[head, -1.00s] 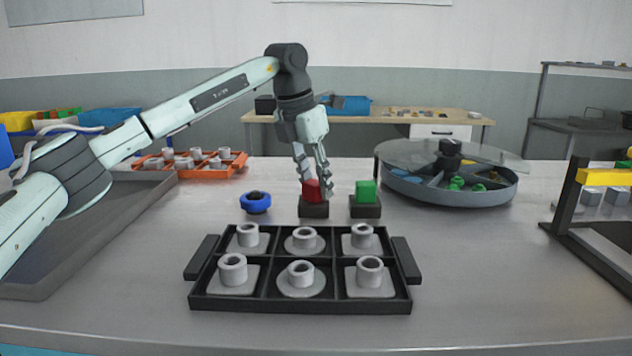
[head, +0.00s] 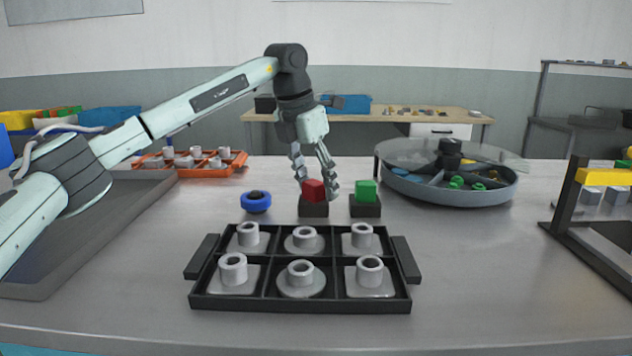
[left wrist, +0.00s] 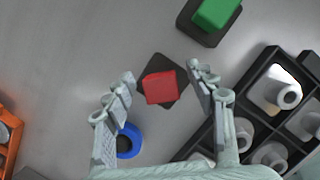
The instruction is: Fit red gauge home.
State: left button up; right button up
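The red gauge (head: 313,190) is a red block seated in or on a dark square base (head: 313,209) on the grey table, behind the black tray. It also shows in the left wrist view (left wrist: 159,88), with its dark base (left wrist: 167,68) around it. My left gripper (head: 317,190) points down over the red block, its fingers spread to either side. In the left wrist view the left gripper (left wrist: 165,80) is open, with gaps between both fingers and the block. Whether the block is fully seated cannot be told. My right gripper is in neither view.
A green block (head: 366,191) on a dark base stands just right of the red one. A blue ring-shaped part (head: 256,202) lies to the left. A black tray (head: 250,305) of grey parts is in front. A round, glass-covered carousel (head: 440,192) stands at right.

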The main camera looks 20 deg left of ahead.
pick_arm(q)
jog(key=v, duration=1.2)
dwell(0.4)
